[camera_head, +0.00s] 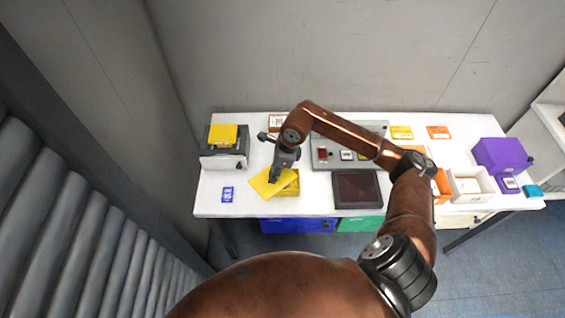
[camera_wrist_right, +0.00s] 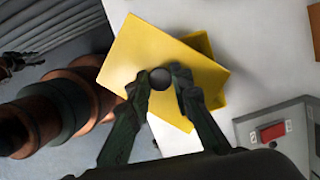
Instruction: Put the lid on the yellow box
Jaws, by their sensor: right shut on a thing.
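The yellow box (camera_head: 291,188) is on the white table, partly hidden under the lid. It also shows behind the lid in the wrist view (camera_wrist_right: 200,44). The lid is turned at an angle to the box and shifted to its left, overlapping it. I cannot tell whether they touch.
A grey panel (camera_head: 325,153) with a red switch stands right of the box, and a dark tray (camera_head: 357,190) lies in front of it. A blue card (camera_head: 227,194) and a black device (camera_head: 224,161) are at left. A purple box (camera_head: 501,154) is at right.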

